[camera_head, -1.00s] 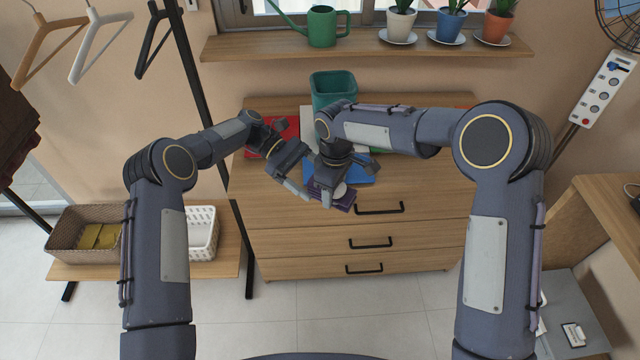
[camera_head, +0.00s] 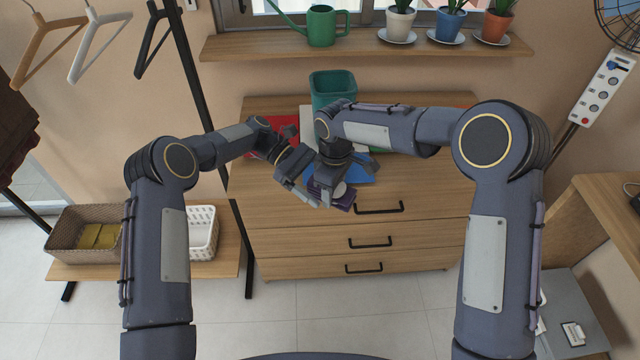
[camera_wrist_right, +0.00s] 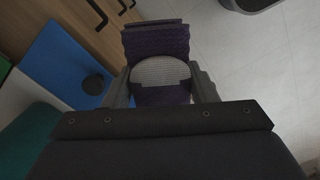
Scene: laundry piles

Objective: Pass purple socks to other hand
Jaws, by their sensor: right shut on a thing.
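The purple socks (camera_head: 345,201), with a pale grey patch, hang in front of the dresser's top edge in the head view. My right gripper (camera_head: 329,194) points down and is shut on them. In the right wrist view the socks (camera_wrist_right: 157,43) sit between the two fingers (camera_wrist_right: 161,88), with the purple end sticking out beyond the tips. My left gripper (camera_head: 314,199) reaches in from the left, close beside the socks and the right gripper. Its fingers overlap the right gripper in the picture, so its opening and any touch on the socks cannot be made out.
The wooden dresser (camera_head: 265,190) stands behind the grippers. On its top are a green bin (camera_head: 332,86), a red item (camera_head: 287,124) and a blue item (camera_head: 362,171). A wicker basket (camera_head: 62,240) and a white basket (camera_head: 203,232) stand at left. Open floor lies in front.

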